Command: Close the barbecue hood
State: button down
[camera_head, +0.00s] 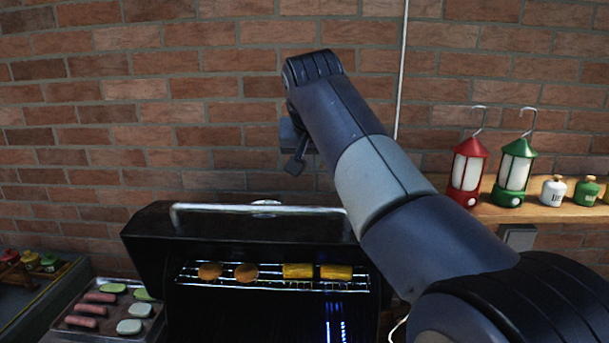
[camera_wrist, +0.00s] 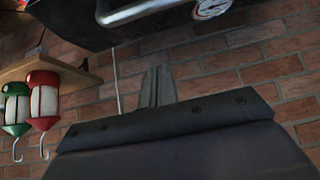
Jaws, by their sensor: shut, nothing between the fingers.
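The barbecue hood (camera_head: 150,238) is black and stands raised, with the lit grill interior visible below it. Its silver handle (camera_head: 250,209) runs along the hood's upper edge. In the wrist view, which is turned over, the hood (camera_wrist: 80,20), the handle (camera_wrist: 135,11) and a round gauge (camera_wrist: 211,8) show at the top. My gripper (camera_head: 292,168) is above the hood, near the handle's right half and apart from it. In the wrist view my gripper (camera_wrist: 157,85) has its fingers together with nothing between them.
A warming rack (camera_head: 270,282) inside holds patties and corn pieces. A tray (camera_head: 75,322) of food stands at left. A wooden shelf (camera_head: 550,213) at right carries red (camera_head: 467,172) and green (camera_head: 514,172) lanterns and small canisters. A brick wall is behind.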

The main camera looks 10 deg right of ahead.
jog(key=p+x, duration=0.1)
jog(key=x, duration=0.8)
jog(key=shift+w+f+p, duration=0.2)
jog(key=shift+f+p, duration=0.15)
jog(key=shift+p, duration=0.05)
jog(key=s, duration=0.2)
jog(key=shift+s+a+f, duration=0.2)
jog(key=shift+s+f, duration=0.2)
jog(key=shift+s+a+f, duration=0.1)
jog(key=shift+s+f, duration=0.15)
jog(key=shift+s, duration=0.15)
jog(key=shift+f, duration=0.15)
